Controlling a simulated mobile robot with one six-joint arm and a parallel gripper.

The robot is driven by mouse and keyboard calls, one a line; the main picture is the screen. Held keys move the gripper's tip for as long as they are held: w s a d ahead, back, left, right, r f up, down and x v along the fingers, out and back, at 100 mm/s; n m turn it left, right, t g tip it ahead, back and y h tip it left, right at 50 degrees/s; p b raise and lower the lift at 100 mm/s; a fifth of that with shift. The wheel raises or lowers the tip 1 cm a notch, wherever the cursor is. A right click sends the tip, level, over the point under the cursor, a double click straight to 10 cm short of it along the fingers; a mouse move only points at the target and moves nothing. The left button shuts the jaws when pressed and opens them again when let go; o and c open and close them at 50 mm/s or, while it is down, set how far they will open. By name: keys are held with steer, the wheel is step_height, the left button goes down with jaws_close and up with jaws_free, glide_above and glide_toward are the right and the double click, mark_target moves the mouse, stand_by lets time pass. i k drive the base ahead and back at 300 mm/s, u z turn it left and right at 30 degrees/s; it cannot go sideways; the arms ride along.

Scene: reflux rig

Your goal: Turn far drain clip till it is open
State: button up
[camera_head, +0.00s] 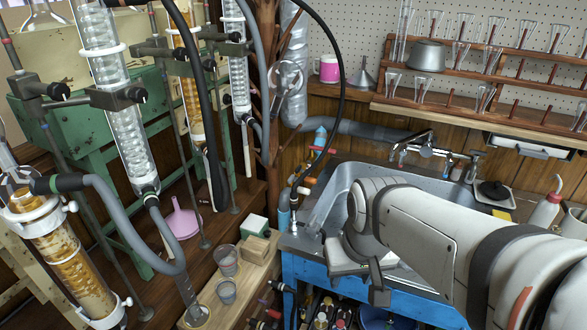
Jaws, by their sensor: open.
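My arm reaches in from the right over the sink, and my gripper (362,272) hangs at the sink's front left edge. Its jaws are open, and I see nothing between them. A red-handled fitting (322,150) and an orange fitting (308,181) sit by a black hose at the sink's back left corner, left of and beyond my gripper.
Glass condensers (118,100) on clamps and hoses fill the left side. Beakers (227,260) stand on a wooden bench (255,280) left of my gripper. The metal sink (330,205) lies under my arm. Glassware racks (465,112) hang at the back right.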

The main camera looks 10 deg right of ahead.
mark_target(313, 223)
steer(key=z, duration=1.15)
steer(key=k, duration=1.35)
steer(key=u, duration=0.65)
steer(key=i, duration=1)
steer(key=u, duration=0.05)
